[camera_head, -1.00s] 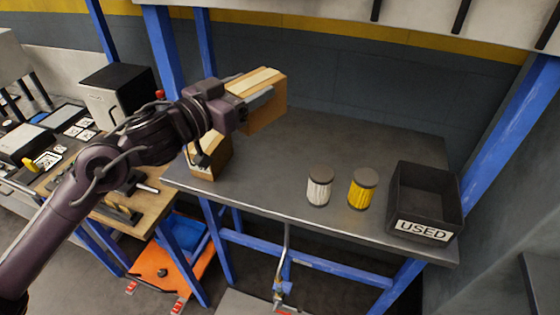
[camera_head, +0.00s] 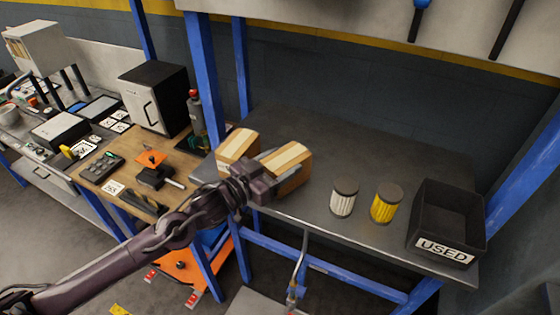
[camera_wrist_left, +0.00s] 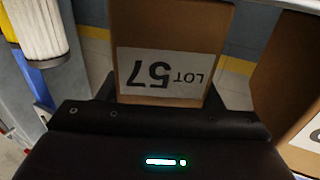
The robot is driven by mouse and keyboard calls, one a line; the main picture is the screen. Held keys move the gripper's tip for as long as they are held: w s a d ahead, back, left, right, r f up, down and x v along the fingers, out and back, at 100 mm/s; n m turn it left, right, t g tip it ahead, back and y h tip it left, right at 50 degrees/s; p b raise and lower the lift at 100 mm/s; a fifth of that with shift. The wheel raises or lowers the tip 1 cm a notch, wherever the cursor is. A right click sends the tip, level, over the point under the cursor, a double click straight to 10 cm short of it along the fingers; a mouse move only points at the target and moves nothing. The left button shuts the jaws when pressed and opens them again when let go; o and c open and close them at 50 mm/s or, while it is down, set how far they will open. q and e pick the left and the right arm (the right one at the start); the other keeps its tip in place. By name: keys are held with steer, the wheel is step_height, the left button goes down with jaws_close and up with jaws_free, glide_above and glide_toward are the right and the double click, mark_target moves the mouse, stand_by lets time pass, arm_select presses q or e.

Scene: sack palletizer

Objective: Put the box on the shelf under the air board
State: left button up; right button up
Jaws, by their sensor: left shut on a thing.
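My left gripper (camera_head: 274,168) is shut on a brown cardboard box (camera_head: 290,172) with pale tape along its top. In the left wrist view the held box (camera_wrist_left: 172,30) sits between the fingers, and its "LOT 57" label reads upside down. The box is over the front left part of the dark grey shelf (camera_head: 340,150); whether it touches the surface I cannot tell. A second taped box (camera_head: 237,148) stands just left of it, and also shows at the right edge of the wrist view (camera_wrist_left: 290,75). A pale board (camera_head: 330,12) hangs above the shelf. My right gripper is not in view.
A white filter (camera_head: 344,199) and a yellow filter (camera_head: 386,204) stand right of the held box. A black "USED" bin (camera_head: 446,222) is at the shelf's right end. A blue post (camera_head: 205,80) rises at the left. The shelf's back middle is clear.

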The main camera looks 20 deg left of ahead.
arm_select(q)
steer(key=shift+f, duration=0.1)
steer(key=o, duration=1.2)
